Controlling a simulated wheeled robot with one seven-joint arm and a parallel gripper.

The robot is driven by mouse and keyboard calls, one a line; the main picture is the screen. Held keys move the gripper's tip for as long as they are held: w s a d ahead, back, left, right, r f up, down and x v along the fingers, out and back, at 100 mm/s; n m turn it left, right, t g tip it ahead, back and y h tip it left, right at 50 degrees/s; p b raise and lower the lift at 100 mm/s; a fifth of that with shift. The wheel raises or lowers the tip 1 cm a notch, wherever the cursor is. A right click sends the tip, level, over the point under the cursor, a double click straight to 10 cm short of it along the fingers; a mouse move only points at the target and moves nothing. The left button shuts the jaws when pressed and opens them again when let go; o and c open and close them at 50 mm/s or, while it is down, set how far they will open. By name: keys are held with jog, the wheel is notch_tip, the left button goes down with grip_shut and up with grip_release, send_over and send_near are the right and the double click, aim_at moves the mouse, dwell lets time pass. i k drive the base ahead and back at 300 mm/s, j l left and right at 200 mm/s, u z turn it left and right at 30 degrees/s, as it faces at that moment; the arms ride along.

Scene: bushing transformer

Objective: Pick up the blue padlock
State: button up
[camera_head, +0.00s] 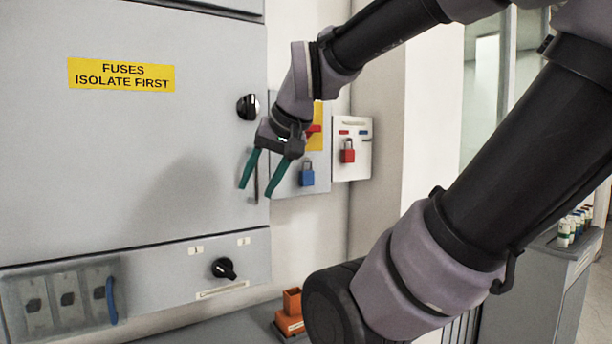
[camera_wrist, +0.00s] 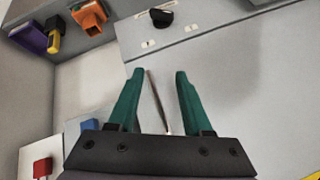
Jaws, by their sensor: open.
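The blue padlock (camera_head: 307,174) hangs on a grey panel on the wall, just right of my gripper in the head view. In the wrist view the blue padlock (camera_wrist: 90,126) shows at the lower left, partly hidden behind my gripper's mount. My gripper (camera_head: 257,193) is open and empty, its two green fingers pointing down in front of the cabinet's right edge. In the wrist view my gripper (camera_wrist: 155,75) has its fingers apart, with a thin dark rod of the cabinet visible between them.
A red padlock (camera_head: 347,152) hangs on a white panel right of the blue one. A black knob (camera_head: 248,107) sits on the cabinet (camera_head: 150,130) near my wrist. An orange holder (camera_head: 291,312) stands below. A yellow device (camera_wrist: 54,34) shows in the wrist view.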

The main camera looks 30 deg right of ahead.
aim_at(306, 178)
jog(key=z, duration=1.8)
jog(key=k+j+z, duration=0.2)
jog(key=j, duration=0.35)
jog(key=k+j+z, duration=0.15)
jog(key=k+j, duration=0.2)
jog(key=j, duration=0.15)
jog(key=k+j+z, duration=0.2)
jog(key=j, duration=0.25)
jog(key=k, duration=0.1)
